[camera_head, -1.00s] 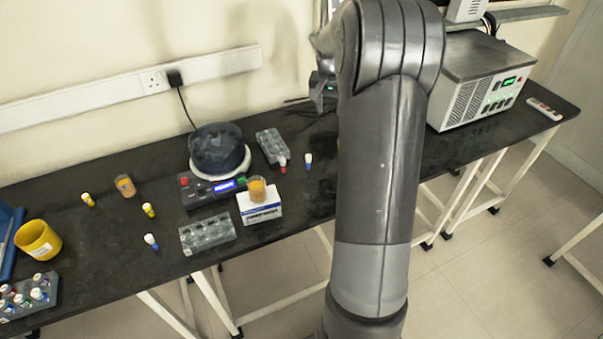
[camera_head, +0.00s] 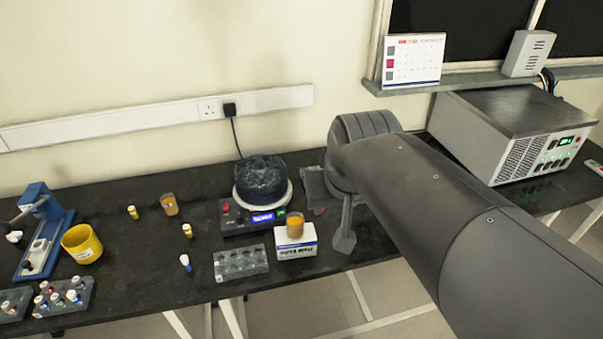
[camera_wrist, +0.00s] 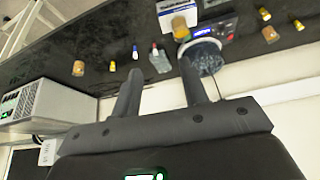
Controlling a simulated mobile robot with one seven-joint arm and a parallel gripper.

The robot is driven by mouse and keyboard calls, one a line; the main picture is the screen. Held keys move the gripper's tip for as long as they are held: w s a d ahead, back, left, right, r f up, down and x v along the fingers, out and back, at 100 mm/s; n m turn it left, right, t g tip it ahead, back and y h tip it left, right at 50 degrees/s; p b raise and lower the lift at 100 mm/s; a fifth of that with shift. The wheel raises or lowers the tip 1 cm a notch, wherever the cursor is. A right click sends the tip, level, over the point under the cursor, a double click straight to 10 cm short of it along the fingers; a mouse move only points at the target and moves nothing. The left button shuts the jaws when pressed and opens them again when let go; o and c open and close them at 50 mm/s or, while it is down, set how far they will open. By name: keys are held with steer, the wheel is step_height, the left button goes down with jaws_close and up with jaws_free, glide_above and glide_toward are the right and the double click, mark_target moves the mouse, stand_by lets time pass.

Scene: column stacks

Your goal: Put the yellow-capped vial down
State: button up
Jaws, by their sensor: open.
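Two yellow-capped vials stand on the black bench in the head view, one (camera_head: 133,212) left of an amber jar (camera_head: 169,204) and one (camera_head: 187,230) nearer the front. In the wrist view, a yellow-capped vial (camera_wrist: 298,25) is at the far right and another (camera_wrist: 112,66) at the left, beside an amber jar (camera_wrist: 78,68). My gripper (camera_wrist: 160,68) is open, with nothing between its fingers, apart from the vials. In the head view my arm hides most of the hand and the bench behind it. I cannot tell which yellow-capped vial the task means.
A hotplate (camera_head: 240,219) with a dark bowl, a grey rack (camera_head: 241,263) and a white box (camera_head: 297,245) bearing an amber jar stand mid-bench. A yellow cup (camera_head: 82,244) and filled vial rack (camera_head: 62,297) are left. A metal instrument (camera_head: 515,135) is at right.

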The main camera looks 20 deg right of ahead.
steer(key=shift+n+y, duration=0.3)
steer(key=shift+n, duration=0.3)
steer(key=s, duration=0.1)
steer(key=s+a+f, duration=0.1)
steer(key=s, duration=0.1)
steer(key=s+a, duration=0.1)
steer(key=s, duration=0.1)
steer(key=shift+f, duration=0.35)
